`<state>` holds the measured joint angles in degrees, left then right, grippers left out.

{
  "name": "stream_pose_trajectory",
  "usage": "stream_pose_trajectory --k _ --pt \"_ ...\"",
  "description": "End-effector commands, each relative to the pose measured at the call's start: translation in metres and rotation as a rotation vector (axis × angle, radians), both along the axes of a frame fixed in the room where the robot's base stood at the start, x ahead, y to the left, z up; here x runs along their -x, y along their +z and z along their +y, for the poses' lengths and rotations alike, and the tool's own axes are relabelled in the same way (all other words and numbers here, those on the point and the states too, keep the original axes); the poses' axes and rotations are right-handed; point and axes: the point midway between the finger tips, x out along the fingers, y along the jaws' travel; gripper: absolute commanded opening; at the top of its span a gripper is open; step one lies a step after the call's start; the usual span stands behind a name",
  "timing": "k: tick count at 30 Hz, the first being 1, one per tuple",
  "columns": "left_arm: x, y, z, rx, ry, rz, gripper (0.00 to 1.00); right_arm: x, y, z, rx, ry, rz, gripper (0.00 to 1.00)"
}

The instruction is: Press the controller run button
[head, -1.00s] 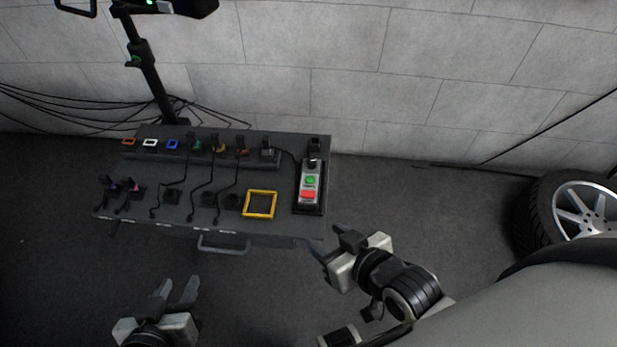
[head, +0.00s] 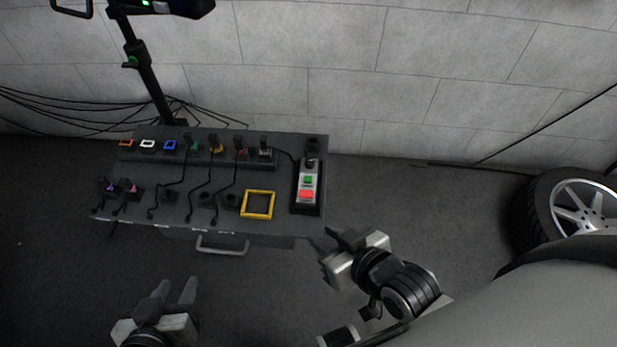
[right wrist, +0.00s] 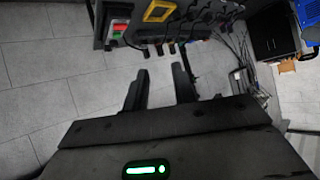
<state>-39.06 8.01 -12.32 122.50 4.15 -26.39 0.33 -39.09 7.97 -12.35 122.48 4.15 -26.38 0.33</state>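The controller (head: 317,183) is a light grey box on a dark base at the right end of the sloped panel. It carries a green button (head: 308,180), a red button (head: 306,195) below it and a black knob (head: 309,162) above. My right gripper (head: 329,246) is in front of and below the panel's right corner, apart from the controller. Its two fingers stand apart and empty in the right wrist view (right wrist: 160,88). There the controller's buttons show small at the upper left. My left gripper (head: 174,291) is open and empty, low in front of the panel.
The panel (head: 270,225) holds a yellow square frame (head: 258,205), several coloured connectors and black cables. A handle (head: 222,246) juts from its front. A black stand (head: 148,82) rises behind it. A wheel (head: 578,212) is at the right. Floor between panel and wheel is clear.

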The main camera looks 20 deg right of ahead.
Motion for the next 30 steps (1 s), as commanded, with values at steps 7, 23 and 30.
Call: stream_pose_trajectory --k 7,23,30 --pt "0.0000 0.0000 0.0000 0.000 0.000 0.000 0.36 -0.0001 0.0001 -0.0001 0.000 0.000 0.000 0.00" --pt "0.0001 -0.0001 -0.0001 0.000 0.000 0.000 0.36 -0.0002 0.0002 -0.0002 0.000 0.000 0.000 0.00" --pt "0.0002 0.0000 -0.0001 0.000 0.000 0.000 0.36 -0.0002 0.0002 -0.0002 0.001 0.000 -0.001 0.00"
